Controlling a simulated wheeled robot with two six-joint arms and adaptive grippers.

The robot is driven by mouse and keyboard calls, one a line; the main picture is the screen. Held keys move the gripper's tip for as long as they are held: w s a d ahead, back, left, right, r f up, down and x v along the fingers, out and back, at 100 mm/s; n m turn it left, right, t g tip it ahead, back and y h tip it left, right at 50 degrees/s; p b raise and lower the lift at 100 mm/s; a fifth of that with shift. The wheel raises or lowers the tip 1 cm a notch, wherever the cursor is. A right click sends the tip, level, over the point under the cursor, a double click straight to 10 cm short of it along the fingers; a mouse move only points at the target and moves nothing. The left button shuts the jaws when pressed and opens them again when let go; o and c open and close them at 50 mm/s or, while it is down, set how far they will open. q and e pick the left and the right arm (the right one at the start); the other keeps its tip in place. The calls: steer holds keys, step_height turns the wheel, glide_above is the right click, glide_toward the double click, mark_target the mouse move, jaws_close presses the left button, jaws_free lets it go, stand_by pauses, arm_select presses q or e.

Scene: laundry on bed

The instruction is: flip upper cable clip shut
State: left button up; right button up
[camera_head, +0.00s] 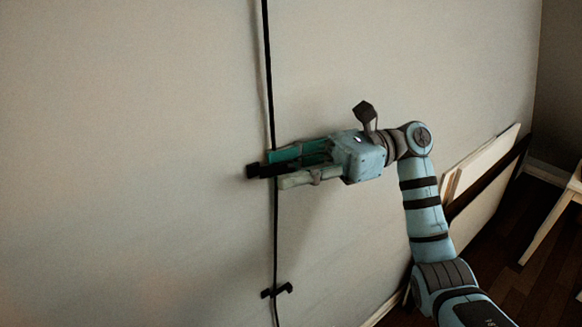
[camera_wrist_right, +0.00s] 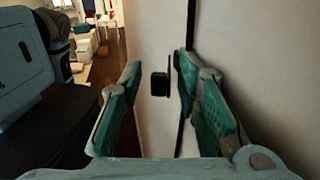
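A thin black cable (camera_head: 269,95) runs down the pale wall. The upper cable clip (camera_head: 253,171) is a small black piece at the cable; its block end sticks out left of my right gripper's fingertips. My right gripper (camera_head: 274,170) is open, its green-padded fingers on either side of the clip's height. In the right wrist view, the black clip block (camera_wrist_right: 160,84) shows in the gap between the fingers, with the cable (camera_wrist_right: 190,45) close to the right finger. Contact, and whether the clip's flap is open or shut, cannot be told. My left gripper is out of view.
A lower black clip (camera_head: 277,291) sits on the same cable below. Flat boards (camera_head: 485,165) lean on the wall at the right, near a light wooden table leg (camera_head: 545,228) on dark floor. The wall left of the cable is bare.

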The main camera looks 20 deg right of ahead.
steer(key=w+d, duration=0.1)
steer(key=d, duration=0.7)
